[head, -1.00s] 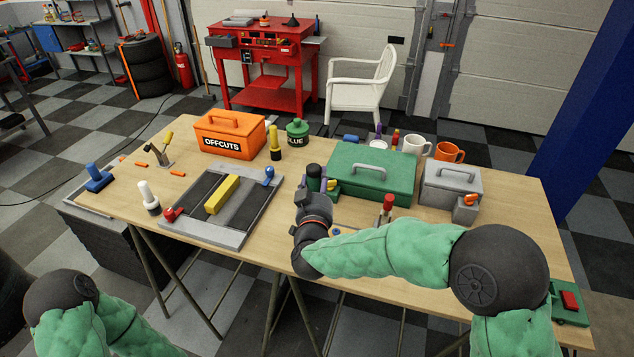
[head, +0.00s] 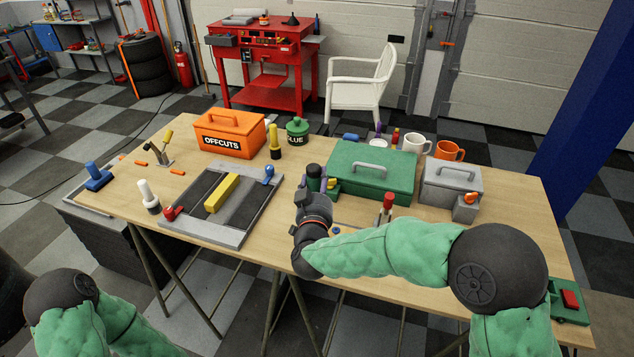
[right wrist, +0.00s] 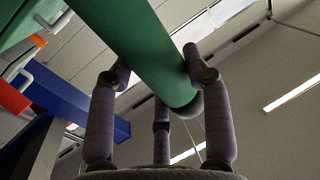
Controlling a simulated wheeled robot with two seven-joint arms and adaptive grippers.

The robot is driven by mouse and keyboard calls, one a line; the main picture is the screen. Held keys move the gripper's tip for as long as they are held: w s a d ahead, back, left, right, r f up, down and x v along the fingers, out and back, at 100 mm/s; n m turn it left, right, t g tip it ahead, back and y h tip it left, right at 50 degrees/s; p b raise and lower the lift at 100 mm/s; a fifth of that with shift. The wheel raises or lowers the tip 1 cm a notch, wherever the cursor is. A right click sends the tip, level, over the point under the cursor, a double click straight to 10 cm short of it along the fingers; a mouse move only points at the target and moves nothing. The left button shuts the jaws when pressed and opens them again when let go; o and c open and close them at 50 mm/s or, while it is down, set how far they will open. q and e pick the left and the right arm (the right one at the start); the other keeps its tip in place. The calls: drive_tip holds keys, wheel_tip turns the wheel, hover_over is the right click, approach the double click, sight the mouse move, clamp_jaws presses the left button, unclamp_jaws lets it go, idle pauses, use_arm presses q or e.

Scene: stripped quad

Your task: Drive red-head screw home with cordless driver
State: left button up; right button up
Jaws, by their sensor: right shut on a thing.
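My right gripper (head: 322,188) is shut on a green cylindrical tool, which I take to be the cordless driver (head: 314,173). It is over the table, just left of the green toolbox. In the right wrist view the green cylinder (right wrist: 150,50) lies between the gripper's fingers (right wrist: 160,85); its working tip is not clear. A red-headed piece (head: 172,213), probably the screw, is at the near left corner of the grey frame (head: 213,232). It is well left of my right gripper. A blue-headed piece (head: 268,175) is at the frame's far right corner. My left gripper is out of view.
A yellow block (head: 222,193) lies across the frame. The orange box (head: 229,133), green can (head: 297,132) and yellow-topped bottle (head: 274,143) stand behind it. The green toolbox (head: 345,182), grey box (head: 450,183) and red-topped item (head: 388,202) crowd the right. A white-topped bottle (head: 148,196) stands left of the frame.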

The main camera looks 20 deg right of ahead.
sight(317, 167)
drive_tip(key=shift+f+b, duration=0.45)
drive_tip(key=shift+f, duration=0.2)
idle(1.5)
drive_tip(key=shift+r, duration=0.15)
drive_tip(key=shift+r+p, duration=2.9)
drive_tip(key=shift+r, duration=0.6)
drive_tip(key=shift+f, duration=0.1)
